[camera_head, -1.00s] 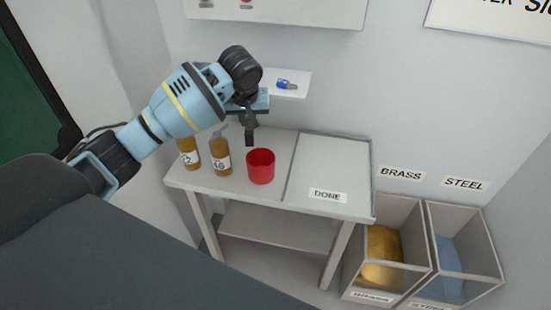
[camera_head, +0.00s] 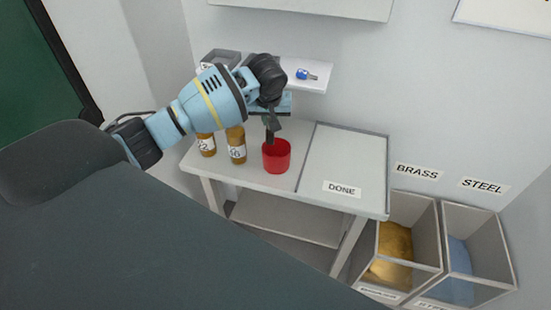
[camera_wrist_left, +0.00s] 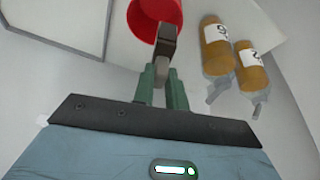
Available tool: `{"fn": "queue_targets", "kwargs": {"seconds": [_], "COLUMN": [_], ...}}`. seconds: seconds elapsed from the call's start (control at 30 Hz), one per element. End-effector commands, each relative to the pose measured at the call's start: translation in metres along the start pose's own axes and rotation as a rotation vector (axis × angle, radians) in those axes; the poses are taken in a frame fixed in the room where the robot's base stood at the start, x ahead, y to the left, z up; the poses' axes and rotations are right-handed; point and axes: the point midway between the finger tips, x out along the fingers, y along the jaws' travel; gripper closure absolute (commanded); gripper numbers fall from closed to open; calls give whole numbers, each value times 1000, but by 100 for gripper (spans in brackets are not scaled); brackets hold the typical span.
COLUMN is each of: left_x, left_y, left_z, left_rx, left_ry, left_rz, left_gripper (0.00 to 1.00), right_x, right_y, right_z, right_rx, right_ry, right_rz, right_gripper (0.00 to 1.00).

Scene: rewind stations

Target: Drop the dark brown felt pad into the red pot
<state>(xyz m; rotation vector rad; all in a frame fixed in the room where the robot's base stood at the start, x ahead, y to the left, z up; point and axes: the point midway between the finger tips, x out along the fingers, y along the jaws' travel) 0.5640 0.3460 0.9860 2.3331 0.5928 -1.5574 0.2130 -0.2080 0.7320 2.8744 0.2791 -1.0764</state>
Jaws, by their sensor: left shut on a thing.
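The red pot (camera_head: 277,160) stands upright on the table beside the labelled board. It also shows at the top of the left wrist view (camera_wrist_left: 143,22). My left gripper (camera_head: 272,122) is above the pot. In the left wrist view my left gripper (camera_wrist_left: 164,78) is shut on the dark brown felt pad (camera_wrist_left: 165,42), which sticks out past the fingertips and overlaps the pot's opening. In the head view the pad (camera_head: 269,137) hangs down at the pot's rim; I cannot tell whether its lower end is inside. My right gripper is not in view.
Two brown labelled bottles (camera_head: 236,146) stand just left of the pot. The DONE board (camera_head: 345,160) is to its right. A wall shelf (camera_head: 310,85) with a blue item (camera_head: 306,74) is behind. BRASS and STEEL bins (camera_head: 440,270) stand at the right.

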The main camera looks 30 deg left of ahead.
Motion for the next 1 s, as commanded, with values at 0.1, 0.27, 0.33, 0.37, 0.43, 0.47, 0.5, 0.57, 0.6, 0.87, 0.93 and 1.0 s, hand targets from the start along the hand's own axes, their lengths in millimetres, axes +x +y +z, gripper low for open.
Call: {"fn": "queue_targets", "kwargs": {"seconds": [0.1,0.27,0.33,0.37,0.43,0.47,0.5,0.57,0.6,0.87,0.93,1.0], "left_x": [5,8,8,8,8,8,8,8,8,8,7,3], "left_y": [0,0,0,0,0,0,0,0,0,0,0,0], "left_z": [2,3,3,3,3,3,3,3,3,3,3,3], "left_rx": [-1,-1,-1,-1,-1,-1,-1,-1,-1,0,0,0], "left_ry": [1,2,2,2,1,1,1,1,1,0,1,1], "left_rz": [-1,0,0,0,0,0,0,0,0,0,0,1], "left_gripper": [100,100,100,100,100,85,80,72,67,61,61,61], "right_x": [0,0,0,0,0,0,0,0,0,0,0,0], "right_y": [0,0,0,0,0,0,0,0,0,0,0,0], "right_z": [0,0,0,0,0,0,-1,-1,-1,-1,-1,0], "right_rx": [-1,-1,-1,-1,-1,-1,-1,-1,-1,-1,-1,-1], "right_ry": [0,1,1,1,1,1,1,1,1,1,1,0], "right_rz": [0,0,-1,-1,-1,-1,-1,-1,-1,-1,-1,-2], "right_gripper": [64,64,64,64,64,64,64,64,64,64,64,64]}}
